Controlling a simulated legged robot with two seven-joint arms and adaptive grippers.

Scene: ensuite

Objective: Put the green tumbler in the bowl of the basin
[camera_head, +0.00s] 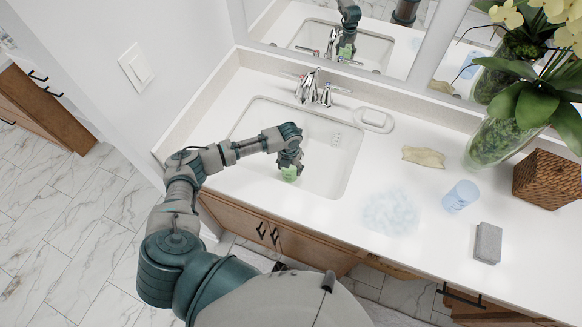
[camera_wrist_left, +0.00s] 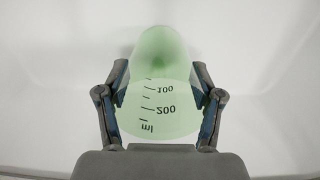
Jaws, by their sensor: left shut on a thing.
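The green tumbler (camera_head: 289,174) is in my left gripper (camera_head: 290,165), over the front part of the white basin (camera_head: 335,165) bowl. In the left wrist view the translucent green tumbler (camera_wrist_left: 160,85) with measuring marks sits between both fingers of the left gripper (camera_wrist_left: 160,100), which press on its sides. The white bowl surface fills the background there. I cannot tell whether the tumbler touches the bowl's bottom. My right gripper is not in view.
A chrome faucet (camera_head: 308,88) stands behind the basin, with a soap dish (camera_head: 374,120) to its right. On the counter are a yellowish cloth (camera_head: 424,157), a blue tumbler (camera_head: 460,196), a grey block (camera_head: 488,243), a wicker basket (camera_head: 548,180) and a plant vase (camera_head: 495,143).

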